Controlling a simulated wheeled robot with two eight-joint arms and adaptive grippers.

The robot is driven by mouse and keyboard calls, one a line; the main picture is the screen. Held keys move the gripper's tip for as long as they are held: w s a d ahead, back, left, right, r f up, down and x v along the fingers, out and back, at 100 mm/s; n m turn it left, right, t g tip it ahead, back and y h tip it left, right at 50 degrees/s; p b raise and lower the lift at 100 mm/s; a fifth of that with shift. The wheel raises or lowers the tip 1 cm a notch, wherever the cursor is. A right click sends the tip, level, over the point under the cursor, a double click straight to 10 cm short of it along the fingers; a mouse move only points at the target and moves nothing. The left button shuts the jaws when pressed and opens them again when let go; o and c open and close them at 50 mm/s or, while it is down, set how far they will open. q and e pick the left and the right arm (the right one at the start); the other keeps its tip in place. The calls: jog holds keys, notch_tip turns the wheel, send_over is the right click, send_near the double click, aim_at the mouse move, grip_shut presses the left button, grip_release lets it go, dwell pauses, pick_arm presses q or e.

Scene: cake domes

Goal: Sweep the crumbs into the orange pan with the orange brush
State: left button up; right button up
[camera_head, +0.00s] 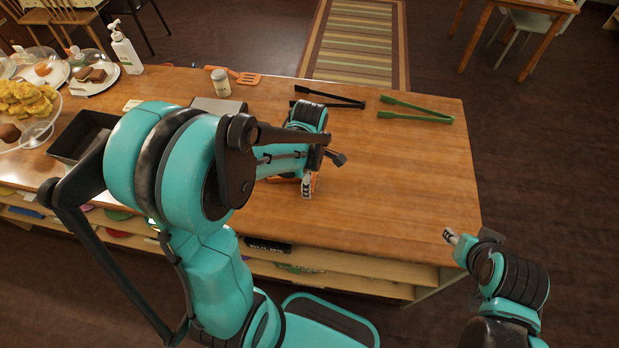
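My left arm comes in large from the left, and its gripper (308,188) is low over the middle of the wooden table. An orange thing (316,181) shows beside and behind the fingers. It is mostly hidden, so I cannot tell whether it is the brush or the pan, or whether the gripper holds it. No crumbs can be made out. My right gripper (450,237) is by the table's front right edge, apart from the orange thing. The opening of its fingers is not clear.
Green tongs (418,112), black tongs (330,98), an orange slotted turner (246,78) and a jar (220,83) lie or stand toward the back. A black tray (72,138), domed plates and a pump bottle (126,48) are at left. The table's right side (410,185) is clear.

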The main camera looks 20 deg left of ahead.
pick_arm(q)
jog(key=shift+f+b, duration=0.65)
jog(key=shift+f, duration=0.1)
jog(key=shift+w, duration=0.1)
